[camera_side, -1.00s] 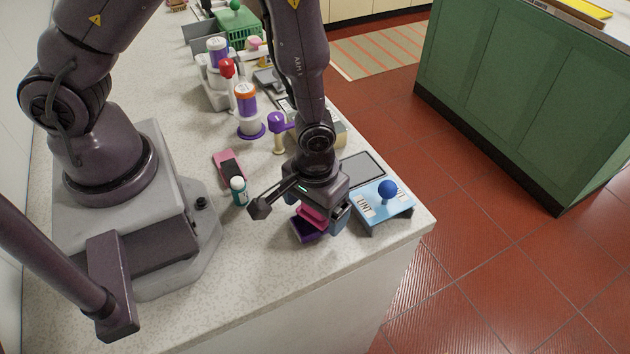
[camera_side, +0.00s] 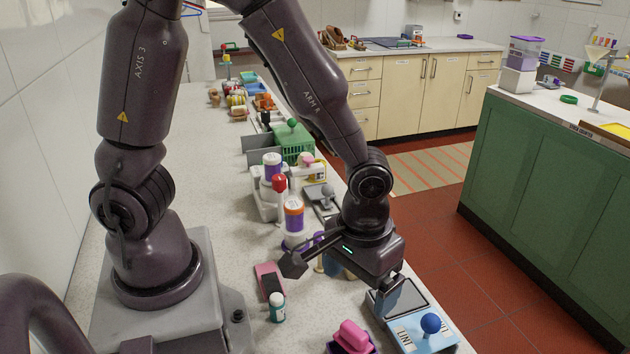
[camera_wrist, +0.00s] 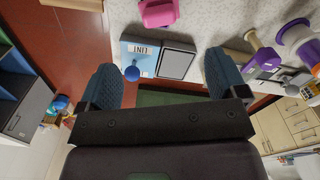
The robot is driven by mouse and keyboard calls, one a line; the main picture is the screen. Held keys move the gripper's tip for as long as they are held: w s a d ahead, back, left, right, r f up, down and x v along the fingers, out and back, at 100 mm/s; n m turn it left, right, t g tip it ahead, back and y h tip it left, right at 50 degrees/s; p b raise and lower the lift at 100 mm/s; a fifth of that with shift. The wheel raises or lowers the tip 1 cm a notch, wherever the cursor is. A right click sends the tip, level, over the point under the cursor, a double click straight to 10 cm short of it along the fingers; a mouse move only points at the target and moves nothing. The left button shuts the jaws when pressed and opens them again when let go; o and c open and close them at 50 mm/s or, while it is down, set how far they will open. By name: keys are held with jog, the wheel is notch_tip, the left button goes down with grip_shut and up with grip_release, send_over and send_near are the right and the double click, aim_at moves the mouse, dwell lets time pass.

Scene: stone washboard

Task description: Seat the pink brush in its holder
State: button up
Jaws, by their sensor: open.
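The pink brush (camera_side: 350,336) sits at the bottom edge of the side view, in or on its dark purple holder (camera_side: 336,347). The frame cuts off the holder's lower part, so I cannot tell how deep the brush sits. The brush's pink also shows at the top of the wrist view (camera_wrist: 159,13). My gripper (camera_side: 397,298) is open and empty, raised above the counter, apart from the brush and behind it to the right. Both blue-grey fingers show spread apart in the wrist view (camera_wrist: 163,78).
A light-blue "LINT" tray with a blue ball knob (camera_side: 431,323) lies right of the brush. Purple-and-white containers (camera_side: 293,217) stand behind. The counter's right edge is close.

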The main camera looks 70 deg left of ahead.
jog(key=s+a+r+m+t, duration=0.2)
jog(key=a+r, duration=0.3)
jog(key=r, duration=0.4)
jog(key=s+a+r+m+t, duration=0.2)
jog(key=s+a+r, duration=0.3)
jog(key=r, duration=0.5)
jog(key=shift+r+t, duration=0.2)
jog(key=shift+t, duration=0.5)
jog(key=shift+a, duration=0.1)
jog(key=shift+c, duration=0.2)
jog(key=c, duration=0.6)
jog(key=shift+c, duration=0.2)
